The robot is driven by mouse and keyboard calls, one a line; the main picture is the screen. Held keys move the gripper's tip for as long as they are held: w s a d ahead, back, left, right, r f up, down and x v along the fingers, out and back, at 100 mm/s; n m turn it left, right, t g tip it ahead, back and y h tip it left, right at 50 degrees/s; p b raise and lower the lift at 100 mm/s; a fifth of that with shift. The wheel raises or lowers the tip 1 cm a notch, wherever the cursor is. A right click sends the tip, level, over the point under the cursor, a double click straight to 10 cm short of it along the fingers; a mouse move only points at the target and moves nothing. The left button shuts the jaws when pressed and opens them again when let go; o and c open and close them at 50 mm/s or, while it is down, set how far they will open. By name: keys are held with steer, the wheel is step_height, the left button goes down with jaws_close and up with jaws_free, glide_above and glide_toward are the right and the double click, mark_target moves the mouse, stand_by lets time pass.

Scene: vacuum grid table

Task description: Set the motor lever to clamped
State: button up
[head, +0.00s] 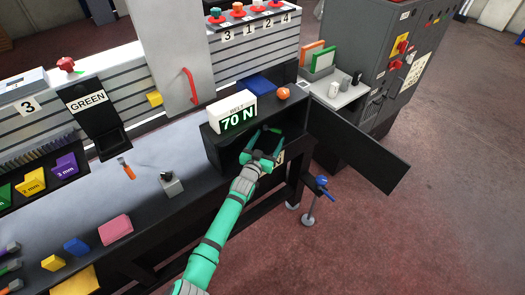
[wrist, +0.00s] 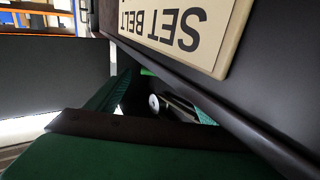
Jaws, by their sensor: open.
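My gripper (head: 264,152), green with dark parts, reaches into the open front of a black box (head: 225,148) under the 70 N display. It is open. In the wrist view a small pale round knob (wrist: 154,102) shows beyond the green jaws, beside a grey metal part (wrist: 180,108). I cannot tell whether these belong to the motor lever, nor which setting it has. I see no clear gap or contact between the jaws and these parts. The box wall and my arm hide most of the inside in the head view.
The box's door (head: 358,150) stands open to the right. A SET BELT plate (wrist: 180,25) appears upside down in the wrist view, close above the jaws. The 70 N display (head: 237,117) and an orange knob (head: 283,93) sit on top. A blue-handled stand (head: 318,190) is below right.

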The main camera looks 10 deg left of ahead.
steer(key=shift+s+a, duration=0.2)
steer(key=shift+s, duration=1.05)
steer(key=shift+s+a, duration=0.15)
steer(key=shift+s, duration=1.15)
steer(key=shift+s+a, duration=0.2)
steer(key=shift+s, duration=1.05)
